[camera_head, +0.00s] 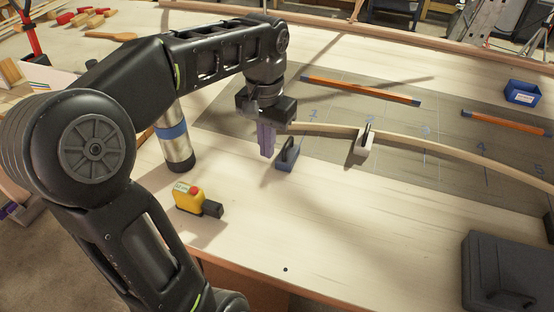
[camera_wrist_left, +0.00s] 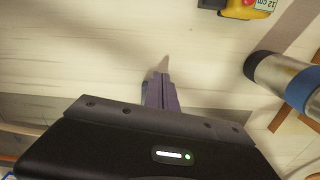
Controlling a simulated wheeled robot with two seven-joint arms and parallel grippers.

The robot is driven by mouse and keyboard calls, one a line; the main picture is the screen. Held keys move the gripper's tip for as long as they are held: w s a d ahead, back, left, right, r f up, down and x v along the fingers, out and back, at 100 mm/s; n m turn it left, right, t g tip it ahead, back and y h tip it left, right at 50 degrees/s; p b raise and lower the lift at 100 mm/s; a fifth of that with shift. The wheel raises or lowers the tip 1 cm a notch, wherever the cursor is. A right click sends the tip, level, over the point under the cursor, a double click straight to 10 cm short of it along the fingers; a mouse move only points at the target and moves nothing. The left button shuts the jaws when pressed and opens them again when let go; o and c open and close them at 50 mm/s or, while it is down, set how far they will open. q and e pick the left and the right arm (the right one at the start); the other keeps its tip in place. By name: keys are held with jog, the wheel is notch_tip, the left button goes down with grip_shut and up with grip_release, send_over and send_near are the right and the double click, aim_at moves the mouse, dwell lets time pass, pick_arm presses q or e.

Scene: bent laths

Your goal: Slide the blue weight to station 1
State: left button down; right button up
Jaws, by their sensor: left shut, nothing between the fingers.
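The blue weight (camera_head: 287,158) stands on the table near the left end of the thin bent wooden lath (camera_head: 400,137), with a dark upright handle on top. I cannot tell whether it touches the lath. The first number mark (camera_head: 313,112) on the grey board is faint; several numbers follow to the right, up to a 5 at the far right. My left gripper (camera_head: 266,146) points down just left of the blue weight, fingers shut and empty. My right gripper is out of view.
A white weight (camera_head: 363,142) stands at the lath further right. A metal cylinder with a blue band (camera_head: 176,152) and a yellow tape measure (camera_head: 188,198) stand left. Orange bars (camera_head: 360,91), a blue bin (camera_head: 522,93) and a black case (camera_head: 508,270) surround. The front middle is clear.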

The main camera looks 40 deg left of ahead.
aim_at(292, 145)
pick_arm(q)
notch_tip(292, 145, down, 10)
jog(key=shift+r, duration=0.2)
jog(key=w, duration=0.1)
jog(key=w+p, duration=0.1)
jog(key=w, duration=0.1)
jog(key=shift+w+a+f, duration=0.1)
jog(key=shift+a+f, duration=0.05)
jog(key=shift+a, duration=0.1)
jog(key=shift+w, duration=0.4)
jog(key=w, duration=0.3)
jog(key=w+a+p, duration=0.1)
jog(key=w, duration=0.1)
jog(key=w+p, duration=0.1)
jog(key=w, duration=0.2)
jog(key=shift+w+a, duration=0.3)
jog(key=shift+w, duration=0.05)
jog(key=shift+s, duration=0.1)
